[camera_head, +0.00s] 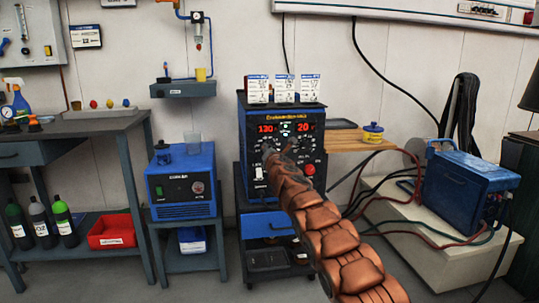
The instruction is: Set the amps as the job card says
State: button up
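The blue welding machine (311,187) stands on a cart in the middle, its dark front panel facing me. Three white cards stand on top: left (258,89), middle (284,89) and right (309,89). Their small print is too blurred to read surely. My copper-coloured arm reaches in from the lower right. My gripper (267,149) is at the panel, below the left display. Its fingers are small and dark, and contact is unclear. My arm hides part of the lower panel.
A red round button (310,169) and a white switch (259,173) flank my arm on the panel. A smaller blue unit (183,187) stands left on a stand. A blue case (466,187) with cables sits right on a pale block. A workbench (75,128) is far left.

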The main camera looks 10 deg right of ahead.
jog(key=m+p, duration=0.1)
jog(key=m, duration=2.6)
jog(key=shift+r, duration=0.15)
jog(key=shift+m+p, duration=0.35)
jog(key=shift+m, duration=0.05)
jog(key=o, duration=1.2)
jog(key=shift+c, duration=0.2)
jog(key=shift+s, duration=0.1)
